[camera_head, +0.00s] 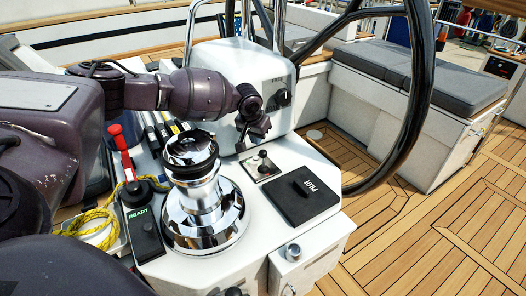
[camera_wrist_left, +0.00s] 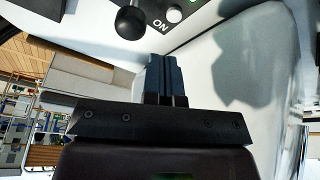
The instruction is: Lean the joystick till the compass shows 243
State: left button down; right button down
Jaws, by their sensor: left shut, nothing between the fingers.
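My left gripper (camera_head: 250,137) hangs just behind and above the joystick plate, in front of the white pod. Its fingers (camera_wrist_left: 166,80) are shut with nothing between them and appear apart from the ball. I cannot make out a compass reading. My right gripper is not in view.
A chrome winch (camera_head: 195,195) stands left of the joystick. The white pod (camera_head: 235,65) is behind, with the black steering wheel (camera_head: 421,85) to the right. A red-handled lever (camera_head: 121,150) and yellow rope (camera_head: 90,222) are left.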

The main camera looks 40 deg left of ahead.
aim_at(263, 160)
pick_arm(q)
jog(key=shift+f, duration=0.2)
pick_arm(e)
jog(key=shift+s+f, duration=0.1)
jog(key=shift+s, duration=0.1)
pick_arm(q)
jog(key=shift+f, duration=1.6)
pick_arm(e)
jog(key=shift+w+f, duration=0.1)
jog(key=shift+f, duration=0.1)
pick_arm(q)
jog(key=shift+s+d+f, duration=0.1)
jog(key=shift+d+f, duration=0.05)
jog(key=shift+d, duration=0.1)
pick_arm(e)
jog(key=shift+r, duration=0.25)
